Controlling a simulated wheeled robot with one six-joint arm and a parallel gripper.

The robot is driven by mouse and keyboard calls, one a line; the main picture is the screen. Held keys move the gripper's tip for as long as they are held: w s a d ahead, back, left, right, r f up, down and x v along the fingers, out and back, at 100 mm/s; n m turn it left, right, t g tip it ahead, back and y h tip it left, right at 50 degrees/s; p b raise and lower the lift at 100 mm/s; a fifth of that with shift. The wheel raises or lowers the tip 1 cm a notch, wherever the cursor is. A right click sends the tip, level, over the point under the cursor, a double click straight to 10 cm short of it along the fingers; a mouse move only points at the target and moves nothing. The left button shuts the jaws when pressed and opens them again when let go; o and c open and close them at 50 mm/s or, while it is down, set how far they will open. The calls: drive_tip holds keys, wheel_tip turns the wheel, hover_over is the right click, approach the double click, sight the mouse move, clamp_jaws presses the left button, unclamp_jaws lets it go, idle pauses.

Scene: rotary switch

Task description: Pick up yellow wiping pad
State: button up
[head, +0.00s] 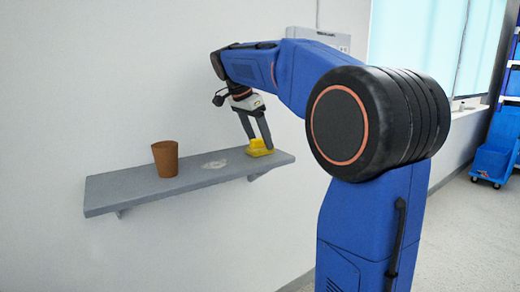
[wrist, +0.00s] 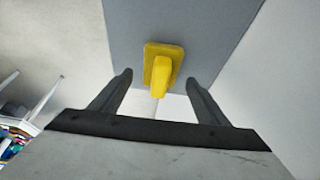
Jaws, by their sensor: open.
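The yellow wiping pad (head: 258,148) lies near the right end of the grey wall shelf (head: 130,190). It has a flat base and a raised grip, which shows clearly in the wrist view (wrist: 163,72). My gripper (head: 258,143) is just above the pad in the head view, with its fingers pointing down. In the wrist view my gripper (wrist: 160,82) is open, with one finger on each side of the pad and a gap on both sides. Nothing is held. Whether a finger touches the pad in the head view I cannot tell.
A brown cup (head: 165,158) stands on the shelf to the left. A pale smudge (head: 214,164) marks the shelf between cup and pad. The wall is directly behind the shelf. A blue cart with bins (head: 494,160) stands far right on open floor.

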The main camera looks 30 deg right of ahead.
drive_tip(key=shift+d+f, duration=0.25)
drive_tip(key=shift+f, duration=0.4)
drive_tip(key=shift+c, duration=0.6)
drive_tip(key=c, duration=1)
wheel_tip(320, 180, up, 10)
drive_tip(key=shift+r, duration=0.1)
drive_tip(key=shift+o, duration=0.4)
